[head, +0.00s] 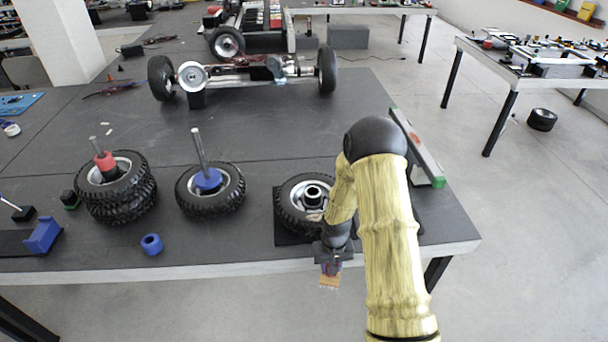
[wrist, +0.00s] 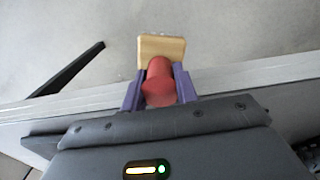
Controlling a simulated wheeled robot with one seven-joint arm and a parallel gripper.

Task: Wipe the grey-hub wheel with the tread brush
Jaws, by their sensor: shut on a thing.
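The tread brush has a red handle (wrist: 159,82) and a pale wooden block, which shows in the wrist view (wrist: 162,46) and the head view (head: 329,281). My gripper (wrist: 158,88), with purple fingers, is shut on the red handle. In the head view my gripper (head: 331,262) hangs at the table's front edge with the brush pointing down, apart from any wheel. The grey-hub wheel (head: 289,207) lies flat on a dark square mat (head: 291,238), just behind my gripper. My arm hides the wheel's right part.
A blue-hub wheel (head: 228,203) on a rod and a red-hub wheel stack (head: 120,207) stand to the left. A blue ring (head: 151,244) lies near the front edge. A green-ended bar (head: 417,150) lies right of my arm. An axle assembly (head: 240,75) stands farther back.

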